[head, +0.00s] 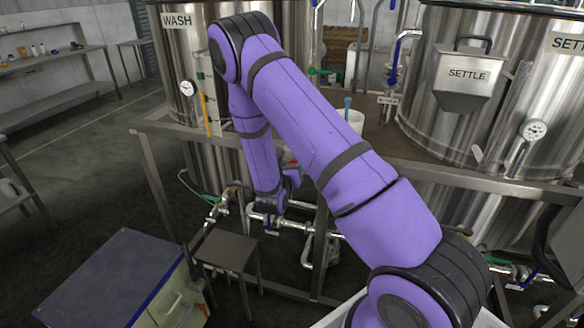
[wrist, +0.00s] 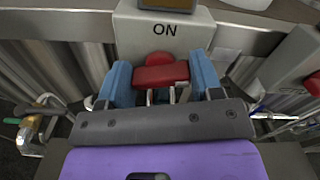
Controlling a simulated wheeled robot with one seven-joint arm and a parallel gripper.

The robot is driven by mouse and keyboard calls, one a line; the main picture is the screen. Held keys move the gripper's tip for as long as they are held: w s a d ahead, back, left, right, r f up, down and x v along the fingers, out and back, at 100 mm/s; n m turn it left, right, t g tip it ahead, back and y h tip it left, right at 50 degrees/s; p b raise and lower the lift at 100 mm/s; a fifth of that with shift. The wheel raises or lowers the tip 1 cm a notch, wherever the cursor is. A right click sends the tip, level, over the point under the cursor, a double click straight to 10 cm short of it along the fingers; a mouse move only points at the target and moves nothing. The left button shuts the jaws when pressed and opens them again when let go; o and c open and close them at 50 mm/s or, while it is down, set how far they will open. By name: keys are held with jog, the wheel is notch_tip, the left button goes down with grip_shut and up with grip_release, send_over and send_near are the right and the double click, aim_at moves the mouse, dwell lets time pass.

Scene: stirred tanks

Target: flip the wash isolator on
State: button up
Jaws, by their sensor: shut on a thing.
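The wash isolator is a pale grey box (wrist: 192,35) marked ON in the wrist view, with a red handle (wrist: 160,76) on its front. The handle's bar lies crosswise below the ON mark, in front of a round red hub. My gripper (wrist: 161,84) has its two blue fingers on either side of the bar and is shut on it. The isolator's lower part is hidden by the gripper. In the head view my purple arm reaches down towards the tank frame, and the fingers cannot be made out behind it. The WASH tank (head: 180,60) stands at the left.
A second grey box (wrist: 300,62) with a red part is close on the right in the wrist view. The SETTLE tank (head: 415,105) stands at the right. A small metal stool (head: 228,248) and a blue-topped cabinet (head: 110,280) stand front left. Pipes with valves (head: 268,218) run low under the frame.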

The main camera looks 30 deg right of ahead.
jog(key=n, duration=0.7)
jog(key=shift+w+a+f, duration=0.1)
jog(key=shift+a, duration=0.05)
jog(key=n, duration=0.4)
jog(key=shift+f, duration=0.1)
jog(key=shift+f+n, duration=0.1)
jog(key=shift+n, duration=1.7)
jog(key=o, duration=0.9)
jog(key=shift+a, duration=0.1)
jog(key=v, duration=1)
jog(key=shift+s+a, duration=0.25)
